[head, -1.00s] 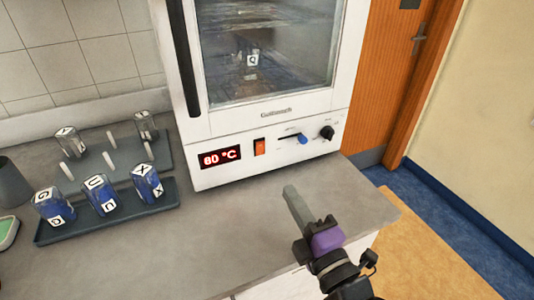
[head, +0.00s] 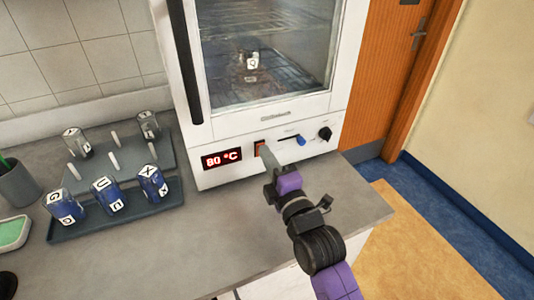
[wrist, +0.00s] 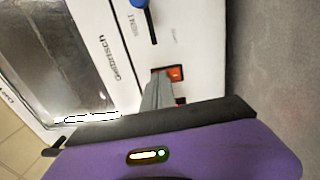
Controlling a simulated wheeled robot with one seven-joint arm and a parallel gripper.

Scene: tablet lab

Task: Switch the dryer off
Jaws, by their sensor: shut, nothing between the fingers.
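The dryer (head: 222,178) is a white cabinet with a glass door, standing on the grey counter. Its red display (head: 222,159) reads 80 °C and is lit. To the right of the display is the orange-red rocker switch (head: 259,147), partly covered by my fingers in the head view; it also shows in the wrist view (wrist: 177,73). My gripper (head: 264,153) is shut and empty, its fingertips right in front of the switch. In the wrist view the fingertips (wrist: 156,78) overlap the switch's edge; I cannot tell whether they touch it. A labelled vessel (head: 252,61) stands inside the dryer.
A blue slider (head: 301,140) and a black knob (head: 325,133) sit right of the switch. At left, a tray (head: 120,222) holds several blue labelled vessels, with a pegged rack (head: 128,160) behind. The counter's front right is clear.

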